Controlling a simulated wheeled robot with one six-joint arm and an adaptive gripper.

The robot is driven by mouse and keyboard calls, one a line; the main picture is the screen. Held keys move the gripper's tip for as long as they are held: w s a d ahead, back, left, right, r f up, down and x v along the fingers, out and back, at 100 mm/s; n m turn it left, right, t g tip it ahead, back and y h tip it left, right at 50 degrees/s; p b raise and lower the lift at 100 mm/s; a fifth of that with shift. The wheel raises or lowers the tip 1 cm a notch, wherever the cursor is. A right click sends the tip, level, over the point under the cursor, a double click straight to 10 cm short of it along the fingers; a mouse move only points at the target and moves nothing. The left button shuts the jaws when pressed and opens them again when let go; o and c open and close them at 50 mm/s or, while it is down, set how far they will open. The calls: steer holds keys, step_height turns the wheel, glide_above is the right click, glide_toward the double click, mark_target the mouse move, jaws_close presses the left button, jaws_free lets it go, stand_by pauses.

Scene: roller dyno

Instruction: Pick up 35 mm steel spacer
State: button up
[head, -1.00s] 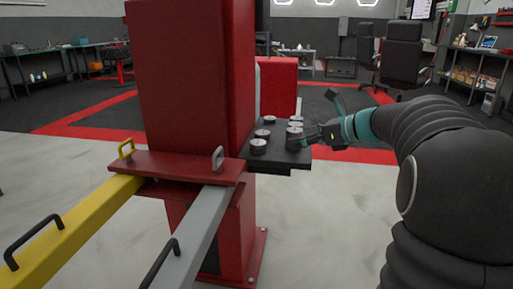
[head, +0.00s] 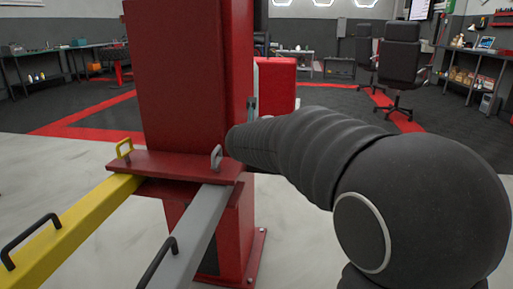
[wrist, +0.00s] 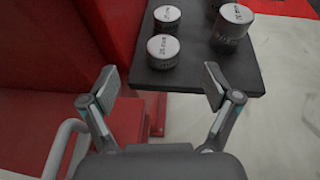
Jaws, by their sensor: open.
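In the wrist view my gripper (wrist: 161,84) is open and empty, its fingers spread at the near edge of a dark shelf (wrist: 190,77). A short round steel spacer (wrist: 163,50) stands just beyond the fingertips, between them in the picture. A second short spacer (wrist: 167,15) stands behind it. A taller spacer (wrist: 231,28) stands to the right, past the right finger. Part of another spacer shows at the top edge. The labels on top are too small and upside down to tell which reads 35 mm. In the head view my arm hides the gripper, shelf and spacers.
A red post (head: 185,75) stands left of my arm. A yellow beam (head: 75,225) and a grey beam (head: 195,235) with handles run from its red bracket (head: 150,163). A light metal handle (wrist: 62,145) lies close left of my gripper in the wrist view.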

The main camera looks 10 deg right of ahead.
steer(key=shift+m+g+h, duration=0.3)
steer(key=shift+m+h, duration=0.3)
steer(key=shift+h, duration=0.1)
steer(key=x, duration=0.3)
steer(key=f+x, duration=0.1)
steer(key=x, duration=0.3)
steer(key=shift+a, duration=0.1)
steer(key=w, duration=0.1)
steer(key=w+f, duration=0.2)
steer(key=shift+d+f, duration=0.25)
steer(key=shift+w+d+f, duration=0.2)
steer(key=shift+w+d, duration=0.05)
steer(key=shift+w, duration=0.35)
steer(key=c, duration=1.5)
steer(key=shift+o, duration=0.2)
steer(key=shift+r, duration=0.1)
